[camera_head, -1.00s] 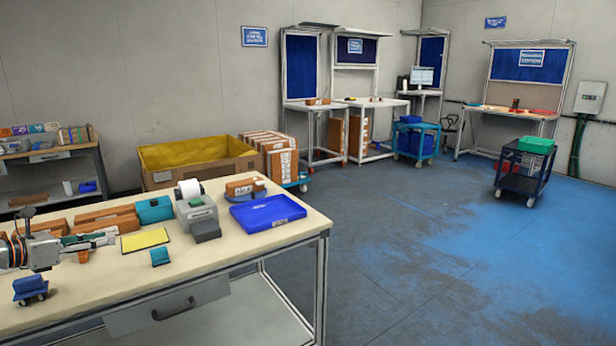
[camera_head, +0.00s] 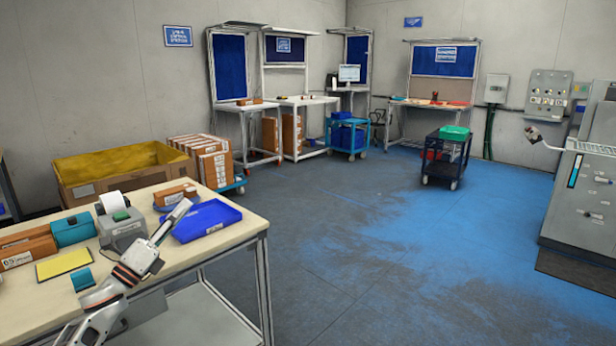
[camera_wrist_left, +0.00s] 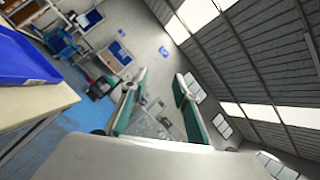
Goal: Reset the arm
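My left arm reaches in from the bottom left of the head view, raised in front of the table's right part. My left gripper (camera_head: 183,210) points up and right and overlaps the blue tray (camera_head: 222,217) in the picture. The left wrist view shows its two green-padded fingers (camera_wrist_left: 158,85) spread apart, with nothing between them. The blue tray also shows at the left edge there (camera_wrist_left: 25,62). I cannot make out my right gripper in either view.
The table (camera_head: 238,236) carries a grey label printer (camera_head: 122,232), a yellow pad (camera_head: 64,263), a teal box (camera_head: 73,230) and brown boxes (camera_head: 28,250). Open floor (camera_head: 400,260) lies to the right, with a dark cart (camera_head: 445,158) and a grey machine (camera_head: 585,205) beyond.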

